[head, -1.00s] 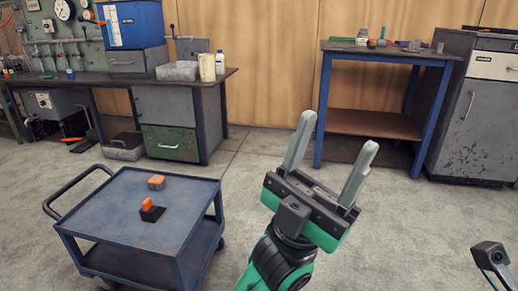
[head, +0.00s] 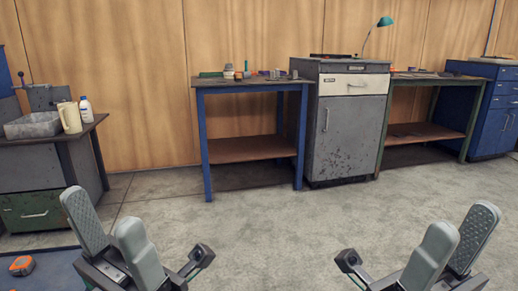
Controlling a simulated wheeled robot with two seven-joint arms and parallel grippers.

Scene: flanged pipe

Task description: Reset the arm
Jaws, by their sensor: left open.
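My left gripper (head: 108,228) is in the lower left of the head view, its two grey fingers pointing up and apart, with nothing between them. My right gripper (head: 460,242) is in the lower right, its fingers also pointing up and apart, with nothing seen between them. The two grippers stand roughly mirrored, with clear floor showing between them. The lower parts of both arms are cut off by the bottom edge of the view. No flanged pipe can be made out.
A blue cart (head: 50,274) with an orange-and-grey item (head: 22,265) shows at bottom left, near my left gripper. A blue-legged table (head: 204,130), a grey cabinet (head: 345,135) and a green-legged bench (head: 425,132) stand along the wooden wall. The floor ahead is clear.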

